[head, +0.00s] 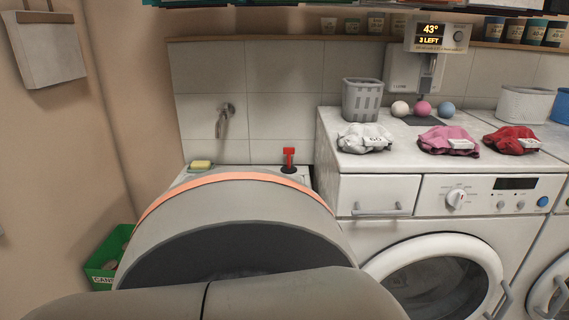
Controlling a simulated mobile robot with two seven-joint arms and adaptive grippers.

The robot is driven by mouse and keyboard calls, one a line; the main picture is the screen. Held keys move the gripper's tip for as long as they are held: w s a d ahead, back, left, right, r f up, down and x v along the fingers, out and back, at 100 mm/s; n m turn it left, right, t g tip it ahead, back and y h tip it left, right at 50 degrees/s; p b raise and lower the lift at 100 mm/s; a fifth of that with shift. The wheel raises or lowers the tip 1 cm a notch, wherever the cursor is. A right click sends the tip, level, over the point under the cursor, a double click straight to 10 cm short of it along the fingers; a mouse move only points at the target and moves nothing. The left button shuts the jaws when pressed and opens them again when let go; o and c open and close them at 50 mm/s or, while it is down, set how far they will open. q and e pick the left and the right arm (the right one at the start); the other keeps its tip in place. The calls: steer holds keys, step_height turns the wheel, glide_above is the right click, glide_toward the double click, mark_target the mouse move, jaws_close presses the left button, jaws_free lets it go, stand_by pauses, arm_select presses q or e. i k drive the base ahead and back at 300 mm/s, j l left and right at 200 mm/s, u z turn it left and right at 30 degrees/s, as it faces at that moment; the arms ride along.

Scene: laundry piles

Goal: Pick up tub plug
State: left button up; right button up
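What looks like the tub plug, a red T-shaped handle on a dark round base (289,160), stands upright on a pale ledge (304,174) below the tiled wall, left of the washing machine. Its base shows only in part above the large grey shape in front. Neither my left nor my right gripper shows in the head view. Grey parts of my own body fill the lower middle and hide most of the area below the ledge.
A yellow sponge (200,165) lies left of the red handle, below a wall tap (225,115). The washing machine (395,240) stands to the right, with a grey basket (362,100), several balls and cloth piles on top. A green crate (103,270) is at lower left.

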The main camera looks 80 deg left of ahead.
mark_target(289, 159)
steer(key=u, duration=2.85)
steer(key=l, duration=0.1)
